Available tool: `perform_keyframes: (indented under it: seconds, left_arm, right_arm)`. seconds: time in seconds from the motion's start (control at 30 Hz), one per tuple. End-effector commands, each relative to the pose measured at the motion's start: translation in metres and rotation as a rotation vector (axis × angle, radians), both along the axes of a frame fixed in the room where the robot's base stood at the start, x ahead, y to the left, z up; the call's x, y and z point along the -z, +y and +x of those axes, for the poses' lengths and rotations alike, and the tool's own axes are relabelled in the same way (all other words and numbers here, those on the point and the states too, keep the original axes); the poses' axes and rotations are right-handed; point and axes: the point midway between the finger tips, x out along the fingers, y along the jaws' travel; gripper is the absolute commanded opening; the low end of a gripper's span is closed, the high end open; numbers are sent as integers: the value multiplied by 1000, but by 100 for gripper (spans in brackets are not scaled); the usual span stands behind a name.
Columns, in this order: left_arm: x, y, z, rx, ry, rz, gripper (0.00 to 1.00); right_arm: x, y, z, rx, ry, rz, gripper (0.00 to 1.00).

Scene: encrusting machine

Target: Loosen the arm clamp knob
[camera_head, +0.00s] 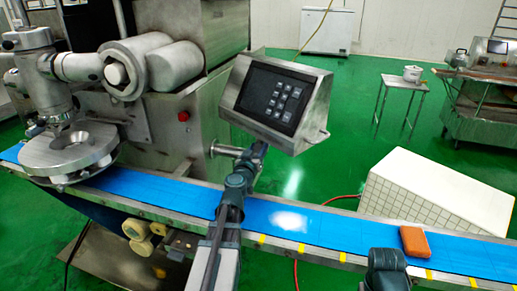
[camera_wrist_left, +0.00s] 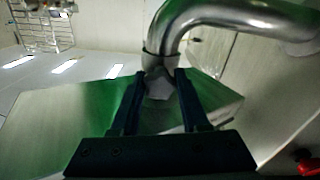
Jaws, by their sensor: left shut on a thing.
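The arm clamp knob (camera_wrist_left: 159,88) shows in the left wrist view as a pale, faceted piece at the end of a bent steel pipe (camera_wrist_left: 225,14). My left gripper (camera_wrist_left: 160,78) has one dark finger on each side of the knob and is shut on it. In the head view my left gripper (camera_head: 257,152) reaches up to just under the control panel (camera_head: 275,98). The knob cannot be made out there, and a short steel pipe end (camera_head: 226,151) shows to the left of the gripper.
A blue conveyor belt (camera_head: 330,228) runs under my left arm, with an orange block (camera_head: 414,241) on it. The steel machine (camera_head: 165,125) with a red button (camera_head: 183,115) stands at the left. A white tiled box (camera_head: 425,195) stands behind the belt.

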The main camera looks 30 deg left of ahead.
Motion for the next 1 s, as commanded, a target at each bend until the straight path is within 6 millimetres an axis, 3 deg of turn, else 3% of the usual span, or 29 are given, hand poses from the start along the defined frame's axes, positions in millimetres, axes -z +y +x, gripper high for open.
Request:
perform_keyframes:
  seconds: [0.03, 0.1, 0.13, 0.53, 1.0]
  left_arm:
    - [0, 0, 0, 0, 0, 0, 14]
    - [0, 0, 0, 0, 0, 0, 1]
    - [0, 0, 0, 0, 0, 0, 0]
    - [0, 0, 0, 0, -18, -76, 0]
    - [0, 0, 0, 0, -114, -473, 0]
  right_arm:
    - [0, 0, 0, 0, 0, 0, 50]
    - [0, 0, 0, 0, 0, 0, 50]
    - [0, 0, 0, 0, 0, 0, 50]
    - [0, 0, 0, 0, 0, 0, 50]
    - [0, 0, 0, 0, 0, 0, 50]
